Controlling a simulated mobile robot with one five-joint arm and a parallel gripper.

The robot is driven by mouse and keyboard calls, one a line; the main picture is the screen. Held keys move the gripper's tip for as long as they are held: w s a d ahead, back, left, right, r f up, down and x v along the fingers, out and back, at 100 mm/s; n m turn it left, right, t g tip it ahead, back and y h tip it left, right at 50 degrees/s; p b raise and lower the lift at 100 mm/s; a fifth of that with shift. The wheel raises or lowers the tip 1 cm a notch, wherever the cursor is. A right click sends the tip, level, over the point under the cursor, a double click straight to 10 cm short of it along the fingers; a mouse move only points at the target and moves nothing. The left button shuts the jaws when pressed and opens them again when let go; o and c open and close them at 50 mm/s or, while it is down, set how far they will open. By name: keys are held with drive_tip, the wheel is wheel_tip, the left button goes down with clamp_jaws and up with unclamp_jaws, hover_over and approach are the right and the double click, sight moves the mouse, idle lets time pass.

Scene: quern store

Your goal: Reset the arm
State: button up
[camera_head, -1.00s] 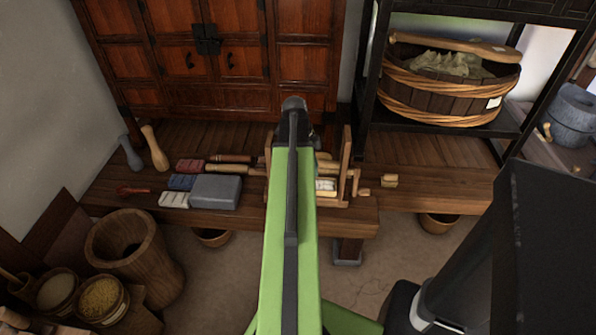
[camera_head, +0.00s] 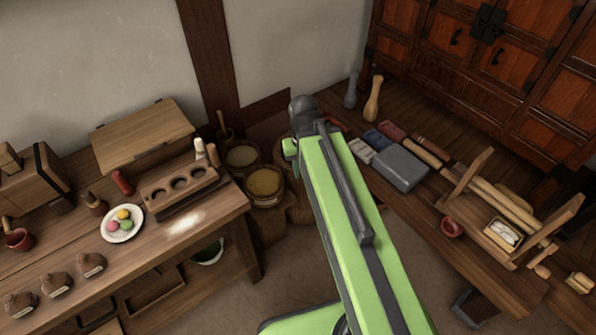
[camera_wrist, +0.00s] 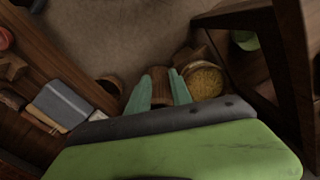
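My green arm (camera_head: 352,230) reaches out from the bottom of the head view toward the middle, with a dark grey joint at its far end. My gripper (camera_wrist: 159,84) shows in the wrist view as two teal fingers standing apart, with nothing held between them. Beyond the gap, a brown wooden tub (camera_wrist: 160,88) stands lower down near the floor. In the head view the fingers are mostly hidden behind the arm.
A table (camera_head: 238,205) at left bears a plate of coloured sweets (camera_head: 121,223) and a holed wooden block (camera_head: 178,186). A low wooden bench (camera_head: 415,207) at right bears a grey block (camera_head: 402,168) and a wooden rack (camera_head: 468,178). Grain tubs (camera_head: 265,184) stand between; bare floor lies in front.

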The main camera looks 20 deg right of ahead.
drive_tip(key=a, duration=0.2)
drive_tip(key=shift+a+n, duration=0.4)
wheel_tip(320, 180, up, 15)
drive_tip(key=p, duration=1.5)
drive_tip(key=shift+w, duration=0.15)
drive_tip(key=shift+d, duration=0.1)
